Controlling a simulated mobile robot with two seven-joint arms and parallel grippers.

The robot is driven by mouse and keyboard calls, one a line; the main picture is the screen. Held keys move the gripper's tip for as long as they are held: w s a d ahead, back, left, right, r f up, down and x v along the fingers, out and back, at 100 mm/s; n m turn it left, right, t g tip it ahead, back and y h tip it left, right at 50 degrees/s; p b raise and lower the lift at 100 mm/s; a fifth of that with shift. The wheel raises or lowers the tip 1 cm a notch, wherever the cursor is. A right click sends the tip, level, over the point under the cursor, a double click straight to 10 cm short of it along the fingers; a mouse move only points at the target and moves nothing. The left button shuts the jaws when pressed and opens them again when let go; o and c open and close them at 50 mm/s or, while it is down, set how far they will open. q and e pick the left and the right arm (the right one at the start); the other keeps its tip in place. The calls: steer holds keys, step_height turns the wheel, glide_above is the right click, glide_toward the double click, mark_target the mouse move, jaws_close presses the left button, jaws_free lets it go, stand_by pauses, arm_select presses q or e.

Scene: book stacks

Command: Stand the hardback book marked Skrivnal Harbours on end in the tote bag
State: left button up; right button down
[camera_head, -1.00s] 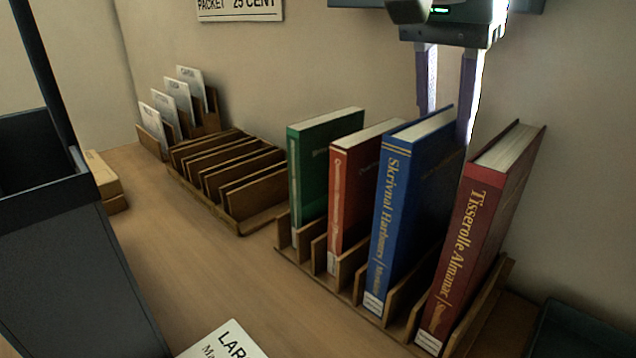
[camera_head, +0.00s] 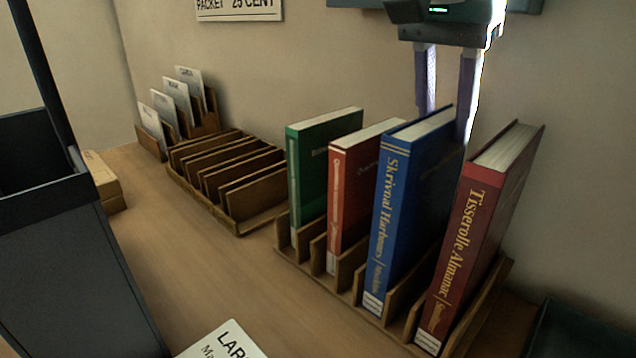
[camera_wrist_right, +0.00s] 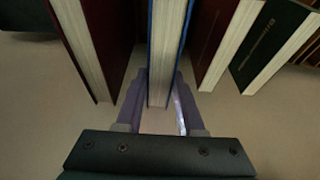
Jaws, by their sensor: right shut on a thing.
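The blue hardback marked Skrivnal Harbours (camera_head: 405,205) stands upright in a slot of the wooden rack (camera_head: 398,303), between a red book and a dark red one. My right gripper (camera_head: 444,122) reaches down from above, with its fingers on either side of the book's top rear part. In the right wrist view the blue book (camera_wrist_right: 168,40) lies between the fingers of the gripper (camera_wrist_right: 160,95), which is shut on it. The left gripper is not in view. I cannot make out the tote bag for certain.
Tisserolle Almanac (camera_head: 470,240) stands close on the right; red (camera_head: 352,190) and green (camera_head: 318,165) books stand on the left. An empty slotted wooden rack (camera_head: 228,180) and a card holder (camera_head: 180,110) are further back. A dark box-like thing (camera_head: 60,250) fills the left edge.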

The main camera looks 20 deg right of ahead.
steer(key=shift+r, duration=0.15)
steer(key=shift+r+p, duration=1.65)
steer(key=shift+r, duration=0.1)
steer(key=shift+a+r+p, duration=0.1)
steer(key=shift+r+p, duration=1.7)
steer(key=shift+r, duration=0.35)
